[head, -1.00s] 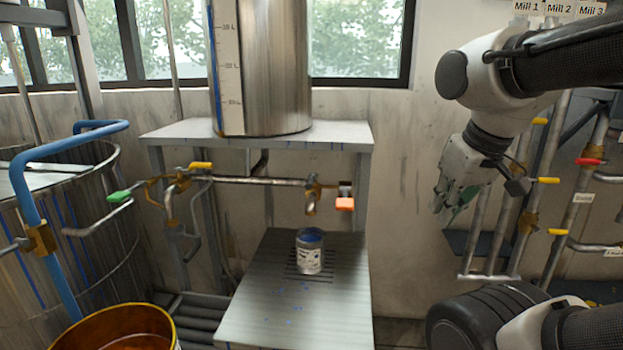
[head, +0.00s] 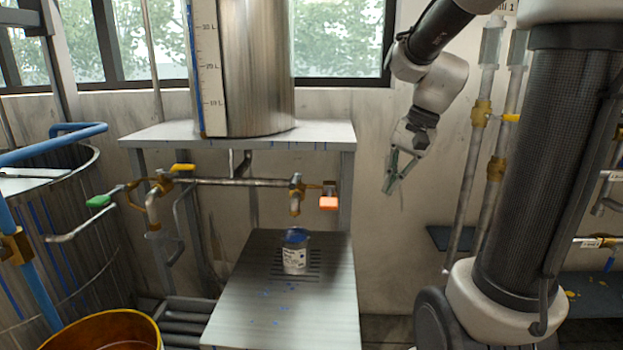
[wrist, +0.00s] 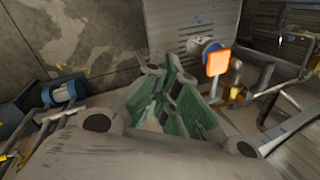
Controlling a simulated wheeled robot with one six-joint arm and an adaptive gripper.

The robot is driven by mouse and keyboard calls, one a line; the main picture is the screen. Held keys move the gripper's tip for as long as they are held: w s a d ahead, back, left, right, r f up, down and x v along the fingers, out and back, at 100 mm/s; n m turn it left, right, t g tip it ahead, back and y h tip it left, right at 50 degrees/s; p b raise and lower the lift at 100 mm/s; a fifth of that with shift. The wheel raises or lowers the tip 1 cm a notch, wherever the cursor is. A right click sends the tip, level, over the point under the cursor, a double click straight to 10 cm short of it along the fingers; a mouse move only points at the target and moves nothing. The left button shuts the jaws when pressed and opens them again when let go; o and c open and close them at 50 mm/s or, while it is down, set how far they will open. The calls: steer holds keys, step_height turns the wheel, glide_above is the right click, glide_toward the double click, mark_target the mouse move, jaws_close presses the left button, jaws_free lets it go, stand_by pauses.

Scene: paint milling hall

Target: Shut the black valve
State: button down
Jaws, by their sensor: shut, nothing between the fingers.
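I cannot make out a black valve handle for certain in either view. The pipe under the tank shelf has a brass valve (head: 297,187) with an orange handle (head: 328,203) at its right end, also in the wrist view (wrist: 217,62). The same pipe run has a yellow handle (head: 183,167) and a green handle (head: 99,201) at the left. My gripper (head: 392,186) is shut and empty, pointing down in the air right of the orange handle, apart from it. Its green fingers (wrist: 172,102) fill the middle of the wrist view.
A paint can (head: 295,255) stands on the low metal table (head: 240,310) below the pipe. A steel tank (head: 257,75) stands on the shelf (head: 325,134). A rusty drum (head: 150,327) is at lower left. More pipes with a yellow handle (head: 511,118) are at right.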

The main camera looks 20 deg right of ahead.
mark_target(295, 180)
steer(key=w+a+r+m+y, duration=0.2)
steer(key=w+r+m, duration=0.1)
steer(key=w+m, duration=0.2)
steer(key=w+a+r+m+t+y, duration=0.1)
steer(key=w+a+r+m+y, duration=0.1)
steer(key=w+m, duration=0.3)
steer(key=m, duration=0.3)
steer(key=shift+a+r, duration=0.25)
steer(key=shift+r, duration=0.15)
steer(key=shift+w, duration=0.1)
steer(key=x, duration=0.9)
steer(key=shift+w+a+f, duration=0.1)
steer(key=a, duration=0.1)
steer(key=w+a+f, duration=0.1)
steer(key=a, duration=0.2)
steer(key=shift+w+f, duration=0.2)
steer(key=shift+w, duration=0.2)
steer(key=shift+a+m+t, duration=0.3)
steer(key=shift+m, duration=0.1)
